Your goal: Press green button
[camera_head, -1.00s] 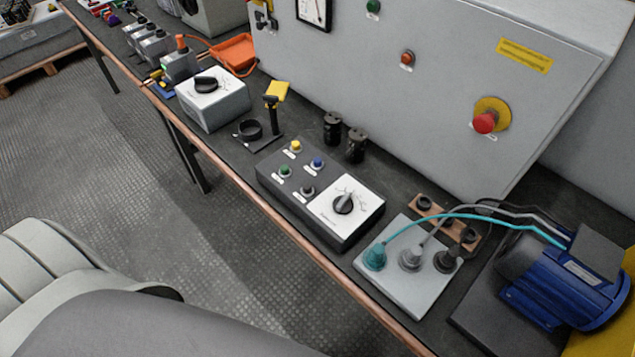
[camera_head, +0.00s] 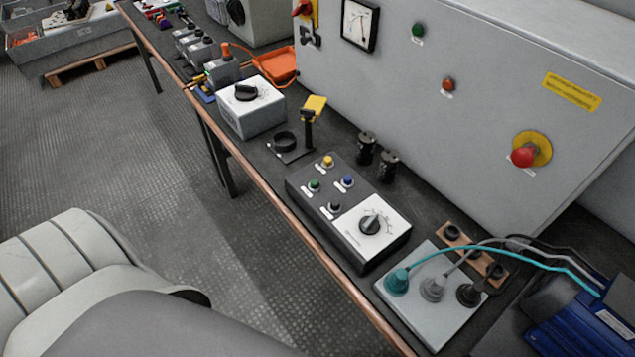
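A dark control box (camera_head: 355,249) lies on the bench in the middle of the view. It carries a green button (camera_head: 314,185), a yellow, a blue and a black button, and a white panel with a black rotary knob (camera_head: 369,225). Another green button or lamp (camera_head: 418,30) sits high on the grey cabinet front. Nothing touches the control box. Neither of my grippers is in view.
The bench's front edge (camera_head: 262,193) runs diagonally. The grey cabinet (camera_head: 477,121) with a red emergency button (camera_head: 523,156) stands behind. A plate with cable plugs (camera_head: 419,320) and a blue motor (camera_head: 590,325) are at right.

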